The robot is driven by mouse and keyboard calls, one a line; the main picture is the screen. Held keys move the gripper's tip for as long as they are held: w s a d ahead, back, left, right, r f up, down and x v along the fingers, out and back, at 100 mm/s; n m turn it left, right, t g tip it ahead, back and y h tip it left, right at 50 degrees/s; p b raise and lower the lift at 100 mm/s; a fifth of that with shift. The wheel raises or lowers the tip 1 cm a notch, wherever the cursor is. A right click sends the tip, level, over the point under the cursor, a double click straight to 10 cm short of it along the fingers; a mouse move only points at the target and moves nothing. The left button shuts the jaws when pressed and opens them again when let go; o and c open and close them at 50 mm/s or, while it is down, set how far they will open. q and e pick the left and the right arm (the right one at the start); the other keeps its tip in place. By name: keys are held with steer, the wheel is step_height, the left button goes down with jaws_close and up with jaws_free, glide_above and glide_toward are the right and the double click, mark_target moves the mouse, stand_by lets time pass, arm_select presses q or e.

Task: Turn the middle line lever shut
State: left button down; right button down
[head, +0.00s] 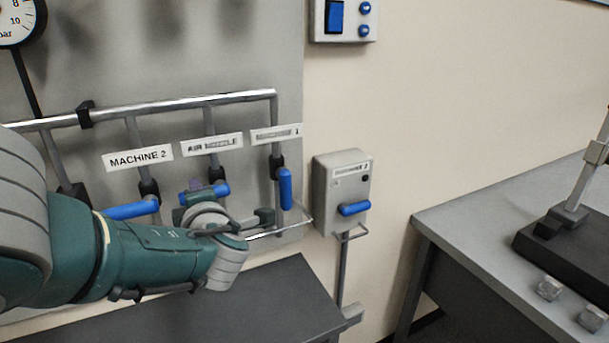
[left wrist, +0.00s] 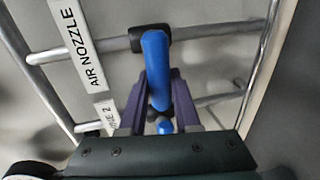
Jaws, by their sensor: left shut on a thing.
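The middle line lever (head: 219,190) is a blue handle under the AIR NOZZLE label (head: 212,144), lying roughly sideways across its pipe in the head view. My left gripper (head: 196,189) is at this lever, and its wrist hides part of the valve. In the left wrist view the same lever (left wrist: 156,62) stands between the two purple fingers of my left gripper (left wrist: 158,92), which are shut on it. My right gripper is not in view.
The left line's blue lever (head: 130,210), under MACHINE 2, lies sideways. The right line's blue lever (head: 286,188) hangs down close beside my wrist. A grey box (head: 332,186) with a blue handle is on the wall. A dark bench top (head: 270,295) lies below.

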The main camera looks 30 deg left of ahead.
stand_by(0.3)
arm_select(q)
steer(key=c, duration=0.6)
jaws_free()
steer(key=shift+r, duration=0.1)
steer(key=p+v, duration=0.6)
steer(key=v, duration=0.4)
steer(key=shift+p, duration=0.3)
